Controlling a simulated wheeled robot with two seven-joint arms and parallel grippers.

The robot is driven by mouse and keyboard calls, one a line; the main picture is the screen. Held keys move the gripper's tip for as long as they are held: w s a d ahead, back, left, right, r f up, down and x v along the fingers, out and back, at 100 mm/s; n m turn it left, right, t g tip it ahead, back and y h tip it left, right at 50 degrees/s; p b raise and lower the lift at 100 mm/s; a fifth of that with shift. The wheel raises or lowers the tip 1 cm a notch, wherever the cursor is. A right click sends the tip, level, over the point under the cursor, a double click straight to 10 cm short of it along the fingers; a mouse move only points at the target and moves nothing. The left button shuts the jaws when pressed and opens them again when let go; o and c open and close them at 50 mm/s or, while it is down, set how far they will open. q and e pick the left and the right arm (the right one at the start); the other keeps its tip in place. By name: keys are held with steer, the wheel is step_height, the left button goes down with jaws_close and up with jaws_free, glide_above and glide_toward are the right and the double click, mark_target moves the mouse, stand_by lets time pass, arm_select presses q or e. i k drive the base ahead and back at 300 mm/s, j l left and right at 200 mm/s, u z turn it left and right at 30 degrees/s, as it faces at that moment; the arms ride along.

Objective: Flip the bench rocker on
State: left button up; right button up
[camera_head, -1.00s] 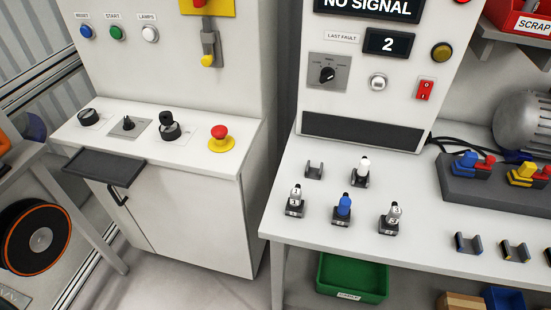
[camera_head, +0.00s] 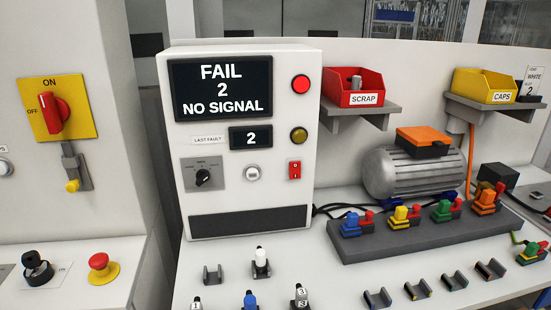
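The bench rocker (camera_head: 294,170) is a small red switch with white I and O marks. It sits at the lower right of the front of the white test box (camera_head: 250,190) on the bench. Which side of it is pressed in is too small to tell. The box's screen (camera_head: 222,89) reads "FAIL 2 NO SIGNAL", and the smaller display (camera_head: 251,138) reads "2". Neither of my grippers shows in the head view.
A red lamp (camera_head: 300,85), amber button (camera_head: 299,135), knob (camera_head: 203,177) and white button (camera_head: 252,173) surround the rocker. Several small parts and holders stand on the bench (camera_head: 345,285) before the box. A red emergency button (camera_head: 102,268) is at left.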

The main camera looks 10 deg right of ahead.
mark_target(294, 167)
steer(key=l+u, duration=0.5)
steer(key=l, duration=1.6)
